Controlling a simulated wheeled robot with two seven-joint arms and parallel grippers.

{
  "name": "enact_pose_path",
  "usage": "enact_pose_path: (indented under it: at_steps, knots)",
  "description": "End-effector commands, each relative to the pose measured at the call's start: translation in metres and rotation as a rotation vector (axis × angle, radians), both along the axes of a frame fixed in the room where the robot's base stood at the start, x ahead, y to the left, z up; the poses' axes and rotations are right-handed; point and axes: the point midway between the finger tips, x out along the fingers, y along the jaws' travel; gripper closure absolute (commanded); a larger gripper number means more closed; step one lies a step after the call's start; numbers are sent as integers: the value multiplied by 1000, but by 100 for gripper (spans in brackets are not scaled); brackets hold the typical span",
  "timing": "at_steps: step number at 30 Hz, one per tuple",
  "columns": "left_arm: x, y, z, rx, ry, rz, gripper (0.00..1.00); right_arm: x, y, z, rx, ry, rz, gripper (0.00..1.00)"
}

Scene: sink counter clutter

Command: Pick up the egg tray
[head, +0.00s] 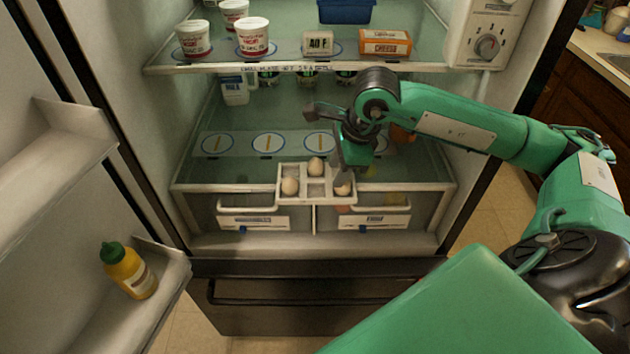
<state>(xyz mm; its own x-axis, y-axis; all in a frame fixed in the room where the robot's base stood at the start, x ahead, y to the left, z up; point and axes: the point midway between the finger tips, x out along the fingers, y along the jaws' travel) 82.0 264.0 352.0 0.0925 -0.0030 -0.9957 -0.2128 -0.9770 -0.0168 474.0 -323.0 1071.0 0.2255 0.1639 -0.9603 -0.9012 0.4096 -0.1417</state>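The egg tray (305,198) is white, with compartments, and is at the front edge of the fridge's lower glass shelf, above the drawers. Eggs show in it: one at the back middle (315,166), one at the front left (290,185) and one at the front right (342,188). My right gripper (343,170) reaches in from the right and points down at the tray's right rear part. Its fingers overlap the tray there, and their tips are partly hidden, so I cannot tell whether they grip it. My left gripper is not in view.
The upper shelf (290,62) holds white tubs (254,36), an orange box (385,42) and a blue bin (346,10). A milk carton (234,90) stands behind on the lower shelf. The open door at left holds a mustard bottle (130,270). The lower shelf's left part is clear.

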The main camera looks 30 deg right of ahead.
Motion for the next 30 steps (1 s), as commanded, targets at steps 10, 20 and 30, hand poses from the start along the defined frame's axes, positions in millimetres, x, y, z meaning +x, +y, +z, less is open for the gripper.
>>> enact_pose_path:
  at_steps: [10, 20, 30]
  knots:
    - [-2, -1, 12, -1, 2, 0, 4, 12, 10, -50, 4, 1, 2, 63]
    - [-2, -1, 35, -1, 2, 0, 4, 21, 17, -81, 4, 5, 2, 63]
    - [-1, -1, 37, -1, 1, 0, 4, 26, 20, -102, 2, -1, 4, 63]
